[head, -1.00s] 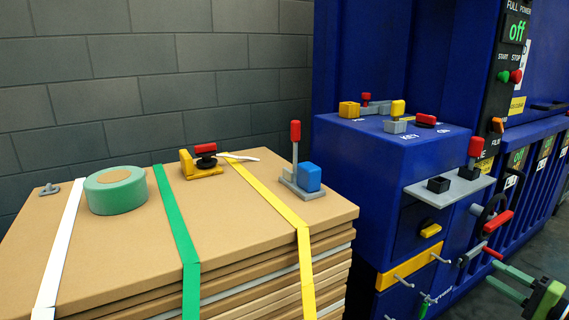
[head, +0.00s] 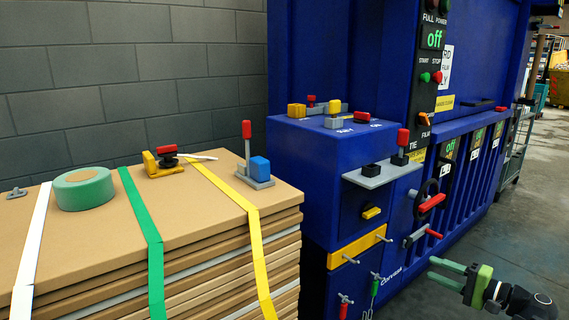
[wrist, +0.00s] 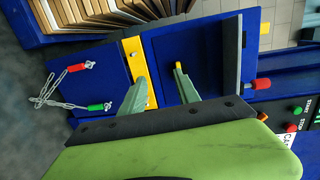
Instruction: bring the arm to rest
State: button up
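My gripper (head: 432,268) is at the lower right of the head view, in front of the blue machine's lower side. Its two green fingers point left and stand apart with nothing between them. In the wrist view my gripper (wrist: 159,76) also shows its fingers spread and empty. Beyond them are the blue cabinet front, a yellow bar (wrist: 139,73) and a small yellow handle (wrist: 181,70). Whether the fingers touch anything there is hard to tell, but the head view shows them clear of the machine.
The blue machine (head: 330,155) has levers, a red-handled wheel (head: 431,203) and a grey shelf (head: 383,175). A strapped cardboard stack (head: 90,225) with green tape (head: 83,188) stands left. Open floor (head: 520,220) lies right.

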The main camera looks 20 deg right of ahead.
jog(key=w+a+f+n+g+y, duration=0.1)
jog(key=w+a+f+n+g, duration=0.15)
jog(key=w+a+f, duration=0.4)
jog(key=w+a+f+n+g, duration=0.15)
jog(key=w+a+g, duration=0.25)
jog(key=a, duration=0.6)
jog(key=w+a+f+n+g+y, duration=0.1)
jog(key=w+a+f+n+g, duration=0.15)
jog(key=w+a+f, duration=0.4)
jog(key=s+a+f+n+g+h, duration=0.1)
jog(key=a+f+n+g+h, duration=0.25)
jog(key=a, duration=0.95)
jog(key=s+a+f+n+g+h, duration=0.1)
jog(key=a+f+n+g+h, duration=0.25)
jog(key=a, duration=0.95)
notch_tip(320, 180, up, 38)
jog(key=p, duration=3.8)
jog(key=shift+w+n, duration=0.3)
jog(key=shift+n, duration=0.05)
